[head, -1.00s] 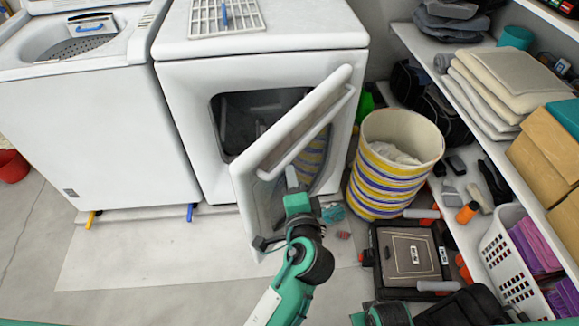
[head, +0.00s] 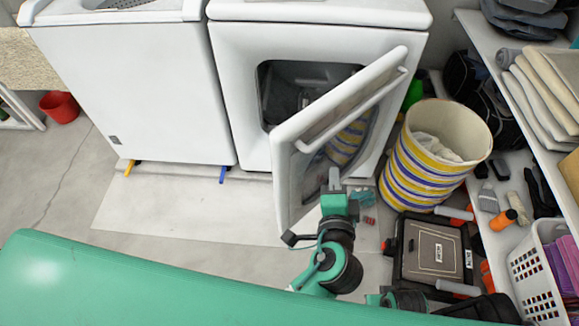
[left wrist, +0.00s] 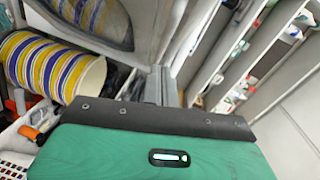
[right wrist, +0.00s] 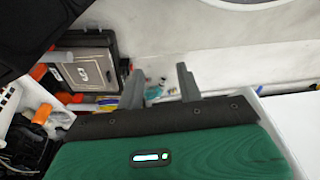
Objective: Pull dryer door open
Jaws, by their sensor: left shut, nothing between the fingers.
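The white dryer (head: 245,60) stands in the middle of the head view. Its door (head: 287,190) is swung out toward me at a wide angle, showing the dark drum opening (head: 285,95). The door's window and a long light bar (head: 350,115) face right. My left gripper (head: 335,178) is shut and empty, on the window side of the door near its lower free end. Whether it touches the door is unclear. In the left wrist view its fingers (left wrist: 159,85) are together, with the window at upper left. My right gripper (right wrist: 160,85) is open and empty above the floor.
A striped basket (head: 430,165) with white cloth stands right of the door. A dark case (head: 432,250) lies on the floor in front of it. Shelving (head: 500,130) with a white crate (head: 535,275) lines the right. A washer (head: 130,80) stands left.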

